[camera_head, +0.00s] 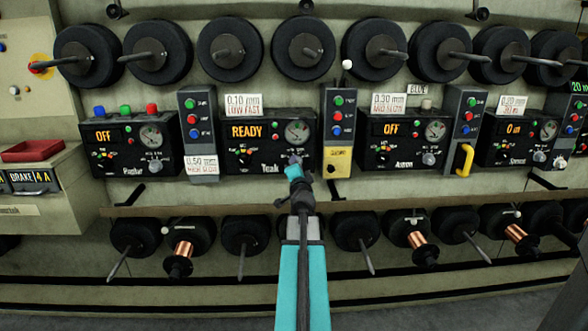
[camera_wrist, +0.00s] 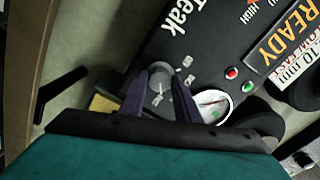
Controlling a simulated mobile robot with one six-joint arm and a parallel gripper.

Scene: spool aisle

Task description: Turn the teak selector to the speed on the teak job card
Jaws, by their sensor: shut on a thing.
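The Teak panel (camera_head: 250,160) is a black box in the middle of the head view, with a lit READY display (camera_head: 247,131) and a round dial (camera_head: 297,132). Its job card (camera_head: 243,104) sits on top and reads 0.10 mm, with a red line below that looks like LOW FAST. The card shows partly in the wrist view (camera_wrist: 293,66). My gripper (camera_head: 294,167) is at the panel's lower right. In the wrist view, my gripper's purple fingers (camera_wrist: 158,76) are shut on the grey teak selector (camera_wrist: 158,83). Small marks ring the knob; its exact setting is unclear.
A dark post with green, red and blue buttons (camera_head: 338,116) and a yellow box (camera_head: 337,163) stand just right of the panel. Another button post (camera_head: 198,133) stands left. The Auron panel (camera_head: 395,158) shows OFF. Black spools line the wall above; spindles jut out below.

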